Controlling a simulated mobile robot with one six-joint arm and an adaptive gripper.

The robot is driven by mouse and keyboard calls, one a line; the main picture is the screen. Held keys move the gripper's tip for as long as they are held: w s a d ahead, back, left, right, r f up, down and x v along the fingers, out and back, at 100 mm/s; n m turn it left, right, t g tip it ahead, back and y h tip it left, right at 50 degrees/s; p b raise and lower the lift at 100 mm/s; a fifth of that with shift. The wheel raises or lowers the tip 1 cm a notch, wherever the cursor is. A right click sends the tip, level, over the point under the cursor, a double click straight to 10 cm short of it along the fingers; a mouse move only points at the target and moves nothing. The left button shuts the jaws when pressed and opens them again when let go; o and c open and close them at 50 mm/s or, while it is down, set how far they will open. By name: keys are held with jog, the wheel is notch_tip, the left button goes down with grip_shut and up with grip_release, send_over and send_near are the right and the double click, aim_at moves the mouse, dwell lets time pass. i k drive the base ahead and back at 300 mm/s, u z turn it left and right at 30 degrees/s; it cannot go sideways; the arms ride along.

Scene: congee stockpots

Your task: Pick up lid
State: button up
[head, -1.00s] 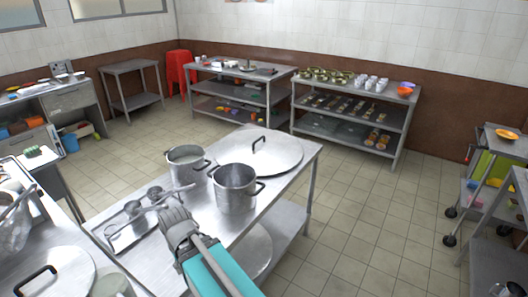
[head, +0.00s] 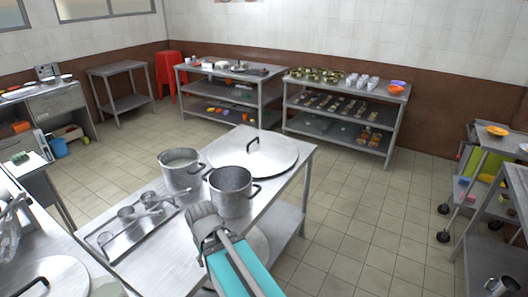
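A large round metal lid (head: 283,160) with a dark upright handle (head: 253,145) lies flat at the far end of the steel table (head: 165,262). A second lid (head: 68,272) with a black handle shows at the bottom left, cut off by the picture edge. My gripper (head: 203,212) is over the table, just in front of the right-hand pot in the picture and well short of the far lid. Its fingers are seen from behind and look grey and close together; whether they are open or shut is unclear.
Two stockpots, a left one (head: 181,176) with pale contents and a right one (head: 231,196), stand between my gripper and the far lid. A tray (head: 108,243) with small metal cups and a ladle lies left. Tiled floor (head: 350,225) is free to the right.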

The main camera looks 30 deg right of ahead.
aim_at(266, 153)
jog(key=z, duration=2.15)
jog(key=i, duration=2.95)
